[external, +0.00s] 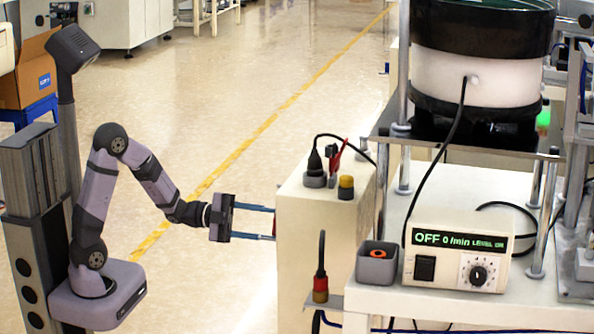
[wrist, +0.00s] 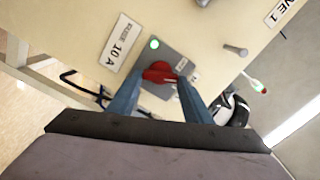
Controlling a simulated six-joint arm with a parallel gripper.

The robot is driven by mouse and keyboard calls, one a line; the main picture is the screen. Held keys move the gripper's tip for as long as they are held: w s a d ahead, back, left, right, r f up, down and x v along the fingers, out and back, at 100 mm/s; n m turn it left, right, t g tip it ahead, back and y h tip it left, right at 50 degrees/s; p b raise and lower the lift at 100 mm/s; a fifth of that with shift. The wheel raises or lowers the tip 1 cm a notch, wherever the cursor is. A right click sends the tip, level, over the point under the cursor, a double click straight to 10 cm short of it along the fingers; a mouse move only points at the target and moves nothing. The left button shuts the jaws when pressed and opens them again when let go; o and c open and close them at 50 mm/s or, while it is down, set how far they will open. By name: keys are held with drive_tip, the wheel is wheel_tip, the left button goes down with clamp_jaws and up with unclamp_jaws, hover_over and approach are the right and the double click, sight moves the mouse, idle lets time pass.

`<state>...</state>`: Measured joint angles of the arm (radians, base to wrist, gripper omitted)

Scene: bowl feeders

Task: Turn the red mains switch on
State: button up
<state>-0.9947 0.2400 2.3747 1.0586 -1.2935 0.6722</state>
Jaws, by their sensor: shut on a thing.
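The red mains switch (wrist: 160,72) is a rotary knob on a grey plate (wrist: 178,57) on the side of the cream cabinet (external: 325,225). My gripper (external: 273,223) reaches level to that side. In the wrist view its two blue fingers (wrist: 158,82) stand on either side of the red knob, shut on it. The knob's lower part is partly hidden between the fingers, and its exact turn is hard to tell. A small round green light (wrist: 154,44) glows at the plate's corner. In the external view the switch is almost wholly hidden by the cabinet edge.
A "10 A" label (wrist: 121,43) and a grey peg (wrist: 236,50) are near the switch. A plug, red clip and yellow-topped part (external: 346,187) stand on the cabinet. The control box (external: 460,248) shows OFF and 0/min. Open floor lies behind my arm.

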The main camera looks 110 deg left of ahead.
drive_tip(key=m+b, duration=0.4)
drive_tip(key=b, duration=0.1)
drive_tip(key=shift+f+m, duration=0.2)
drive_tip(key=shift+m, duration=0.2)
drive_tip(key=o, duration=0.8)
drive_tip(key=shift+r, duration=0.1)
drive_tip(key=shift+s+p, duration=0.85)
drive_tip(key=shift+s, duration=2.85)
